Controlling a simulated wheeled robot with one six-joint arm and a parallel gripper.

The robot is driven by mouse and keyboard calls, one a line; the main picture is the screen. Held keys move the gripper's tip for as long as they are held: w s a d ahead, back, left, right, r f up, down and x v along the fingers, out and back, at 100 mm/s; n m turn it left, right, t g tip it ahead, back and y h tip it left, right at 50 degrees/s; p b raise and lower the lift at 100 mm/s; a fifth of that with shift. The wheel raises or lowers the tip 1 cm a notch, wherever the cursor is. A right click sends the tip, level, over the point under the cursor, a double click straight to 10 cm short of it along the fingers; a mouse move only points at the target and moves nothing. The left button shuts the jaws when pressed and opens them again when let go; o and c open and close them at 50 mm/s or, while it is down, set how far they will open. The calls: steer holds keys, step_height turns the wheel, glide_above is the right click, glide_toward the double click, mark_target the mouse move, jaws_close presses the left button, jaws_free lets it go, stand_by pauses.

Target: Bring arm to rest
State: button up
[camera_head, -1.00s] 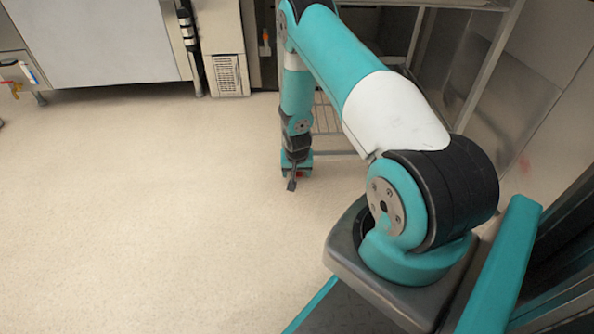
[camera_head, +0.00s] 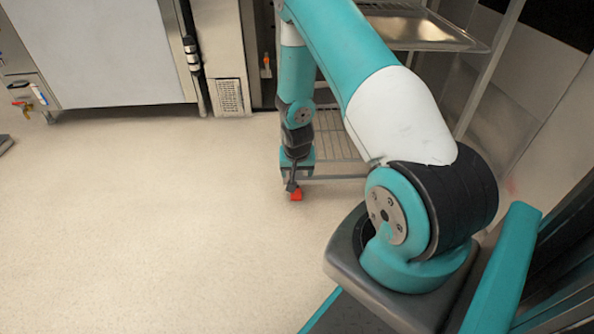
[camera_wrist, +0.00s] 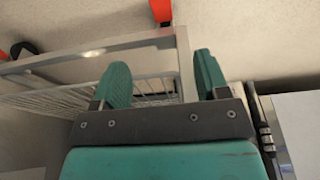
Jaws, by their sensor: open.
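My gripper (camera_head: 292,187) hangs at the end of my teal and white arm, pointing down over the pale floor beside a wire-shelf rack. In the wrist view my gripper (camera_wrist: 165,84) shows two teal fingers spread apart with nothing between them. A small red-orange object (camera_head: 296,195) shows right at the gripper's tip in the head view. In the wrist view a red-orange object (camera_wrist: 161,10) lies beyond the fingers at the top edge, apart from them. A second orange patch shows at the wrist view's top left corner.
The metal rack (camera_head: 418,30) with a tray-like top and a lower wire shelf (camera_head: 338,148) stands close to the right of my forearm. A large steel oven front (camera_head: 105,50) stands at the back left. The floor (camera_head: 130,220) to the left is open.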

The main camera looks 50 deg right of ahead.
stand_by(0.4)
steer(key=a+r+n+y+p, duration=0.2)
steer(key=a+r+n, duration=0.2)
steer(key=a+r, duration=0.8)
steer(key=a+r+n+y+p, duration=0.25)
steer(key=a+r, duration=0.65)
steer(key=r, duration=0.5)
steer(key=s+a+r+n+g+y+p, duration=0.1)
steer(key=s+a+r+n+p, duration=0.1)
steer(key=s+a+r+n, duration=0.55)
steer(key=s+a+r+n+g+y+p, duration=0.15)
steer(key=s+a+r, duration=0.35)
steer(key=s+r, duration=0.65)
step_height(320, 180, up, 35)
steer(key=p, duration=3.7)
steer(key=shift+s+d+h, duration=0.15)
steer(key=shift+s+h, duration=0.15)
steer(key=shift+n, duration=0.25)
